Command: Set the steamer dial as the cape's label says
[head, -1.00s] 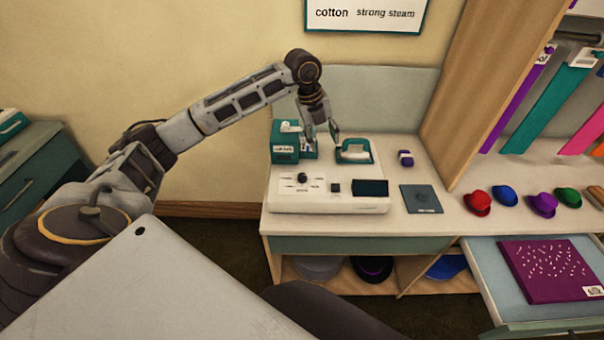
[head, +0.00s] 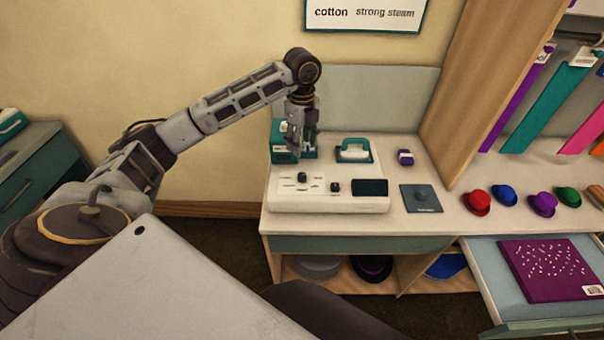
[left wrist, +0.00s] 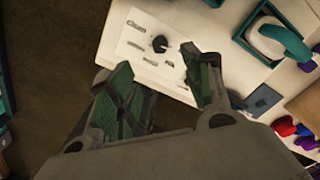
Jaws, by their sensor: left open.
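The steamer's white base (head: 290,201) stands on the counter. Its black dial (head: 302,177) sits on a marked panel, with a second black knob (head: 335,187) and a dark display to its right. The dial also shows in the left wrist view (left wrist: 159,44); its markings are too small to read. My left gripper (head: 298,153) is open and empty, above and behind the dial; in the left wrist view its fingertips (left wrist: 156,58) lie on either side below the dial, apart from it. The purple, white-speckled folded cape (head: 540,266) lies in the open drawer; its white label (head: 593,291) appears to read "silk".
A teal-handled iron (head: 354,146) stands behind the base and a teal box (head: 283,156) beside my gripper. A wall sign (head: 365,14) reads "cotton strong steam". Small hats (head: 477,202) line the counter at right. The open drawer (head: 487,279) juts forward.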

